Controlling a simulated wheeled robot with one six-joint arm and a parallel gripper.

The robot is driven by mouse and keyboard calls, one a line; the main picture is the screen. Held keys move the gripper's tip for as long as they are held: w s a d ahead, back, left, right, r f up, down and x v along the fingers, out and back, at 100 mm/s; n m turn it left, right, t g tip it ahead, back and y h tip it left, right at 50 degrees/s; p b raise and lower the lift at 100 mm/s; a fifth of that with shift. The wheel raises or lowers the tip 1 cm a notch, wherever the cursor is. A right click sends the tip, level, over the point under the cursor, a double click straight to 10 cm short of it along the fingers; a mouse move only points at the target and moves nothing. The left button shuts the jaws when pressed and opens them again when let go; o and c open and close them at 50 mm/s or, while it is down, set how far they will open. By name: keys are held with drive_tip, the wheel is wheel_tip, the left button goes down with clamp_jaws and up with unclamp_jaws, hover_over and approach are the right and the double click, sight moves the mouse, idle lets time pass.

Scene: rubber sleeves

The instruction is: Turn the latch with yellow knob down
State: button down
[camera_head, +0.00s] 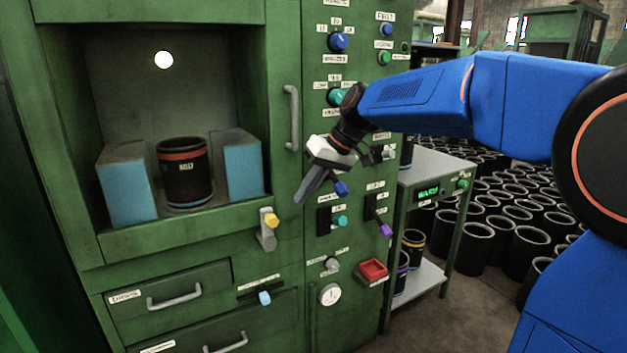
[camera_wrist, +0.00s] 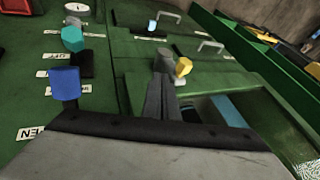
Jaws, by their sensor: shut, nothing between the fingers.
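The latch with the yellow knob (camera_head: 271,219) is a grey lever on the green cabinet, below the right corner of the open chamber. Its yellow knob is at the top end in the head view, with the grey lever body (camera_head: 267,238) under it. My gripper (camera_head: 299,200) is shut and empty, pointing down and left, above and to the right of the latch in the head view. In the wrist view the closed fingers (camera_wrist: 160,80) point toward the latch, and the yellow knob (camera_wrist: 184,67) shows just right of the tips. I cannot tell whether they touch.
The chamber holds a black sleeve (camera_head: 184,172) between two blue-faced blocks. Right of the latch are a blue knob (camera_head: 341,188), a teal switch (camera_head: 341,221) and a purple switch (camera_head: 385,230). A vertical handle (camera_head: 292,118) stands above. A light-blue slider (camera_head: 264,298) and drawers lie below.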

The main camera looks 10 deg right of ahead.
drive_tip(key=shift+s+a+f, duration=0.15)
drive_tip(key=shift+a+f, duration=0.3)
drive_tip(key=shift+a, duration=0.35)
drive_tip(key=shift+s+a+f, duration=0.1)
drive_tip(key=shift+a+f, duration=0.3)
drive_tip(key=shift+a, duration=0.35)
drive_tip(key=shift+s+a+f, duration=0.15)
drive_tip(key=shift+a+f, duration=0.3)
drive_tip(key=shift+a, duration=0.35)
drive_tip(key=shift+a, duration=0.1)
drive_tip(key=shift+s+a+r+h, duration=0.1)
drive_tip(key=shift+s+a+h, duration=0.1)
drive_tip(key=shift+h, duration=0.2)
